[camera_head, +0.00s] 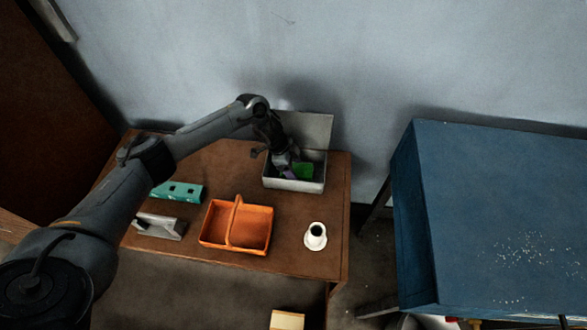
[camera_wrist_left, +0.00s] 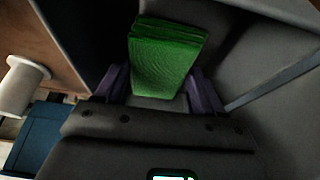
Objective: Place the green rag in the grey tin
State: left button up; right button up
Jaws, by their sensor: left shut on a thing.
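The grey tin (camera_head: 318,186) stands at the back right of the brown table with its lid (camera_head: 306,128) raised at the back. My left gripper (camera_head: 290,172) reaches down into the tin's opening. Whether the rag touches the tin's floor I cannot tell. My right gripper is not in view.
An orange basket (camera_head: 222,222) with a handle stands in front of the tin. A teal block (camera_head: 178,192) and a grey piece (camera_head: 160,226) lie left. A blue cabinet (camera_head: 500,210) stands right.

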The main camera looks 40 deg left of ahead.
pick_arm(q)
jog(key=shift+f, duration=0.4)
jog(key=shift+f, duration=0.1)
jog(key=o, duration=1)
jog(key=shift+f, duration=0.1)
jog(key=shift+r, duration=0.45)
jog(key=p+v, duration=0.3)
jog(key=v, duration=0.8)
jog(key=shift+s+a+r, duration=0.15)
jog(key=shift+a+r, duration=0.05)
jog(key=shift+a, duration=0.05)
